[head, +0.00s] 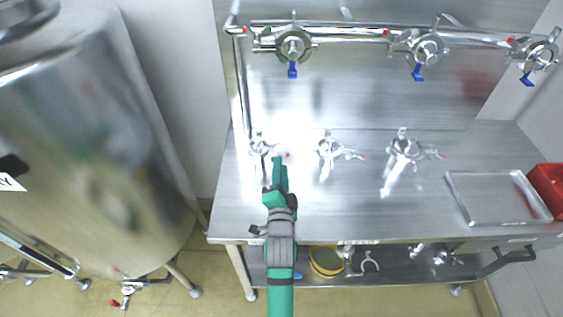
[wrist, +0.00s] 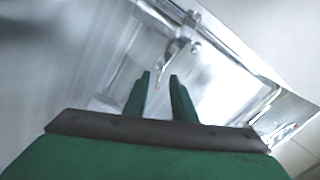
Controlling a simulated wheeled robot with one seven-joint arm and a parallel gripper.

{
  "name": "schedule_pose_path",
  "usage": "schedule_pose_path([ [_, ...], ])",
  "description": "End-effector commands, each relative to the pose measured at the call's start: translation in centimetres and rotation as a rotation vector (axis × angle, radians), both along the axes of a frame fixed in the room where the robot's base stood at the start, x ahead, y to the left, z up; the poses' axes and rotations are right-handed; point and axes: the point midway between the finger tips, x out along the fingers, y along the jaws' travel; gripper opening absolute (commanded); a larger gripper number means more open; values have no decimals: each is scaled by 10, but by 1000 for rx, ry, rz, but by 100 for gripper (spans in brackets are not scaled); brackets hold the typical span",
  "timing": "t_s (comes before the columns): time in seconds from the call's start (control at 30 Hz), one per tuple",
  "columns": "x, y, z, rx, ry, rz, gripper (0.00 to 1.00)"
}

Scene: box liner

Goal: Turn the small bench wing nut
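Three shiny clamp fittings stand in a row on the steel bench. The leftmost (head: 260,146) looks smallest, the middle one (head: 329,148) is larger, and the right one (head: 404,147) looks largest. Each has a small side handle with a reddish tip; the wing nuts themselves are too small to make out surely. My green gripper (head: 279,160) is over the bench's front left, just right of and near the leftmost fitting. A blurred metal fitting (wrist: 178,48) lies beyond the fingertips.
A pipe (head: 345,36) with several blue-handled valves runs along the back panel. A large steel tank (head: 85,150) stands at left. A shallow tray (head: 497,215) and a red bin (head: 548,184) are at right. The bench (head: 330,215) front is clear; a shelf lies below.

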Motion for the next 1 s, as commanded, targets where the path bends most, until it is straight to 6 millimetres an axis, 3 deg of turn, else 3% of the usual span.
schedule_pose_path([
  [0.23, 26, -6, 0, -1, -1, -9, 24],
  [0.6, 30, -3, 0, -1, 0, -4, 24],
  [0.63, 30, -3, 0, -1, 0, -4, 22],
  [0.73, 30, -3, 0, -1, -1, -4, 0],
  [1.0, 30, -2, 0, -25, 0, -3, 0],
])
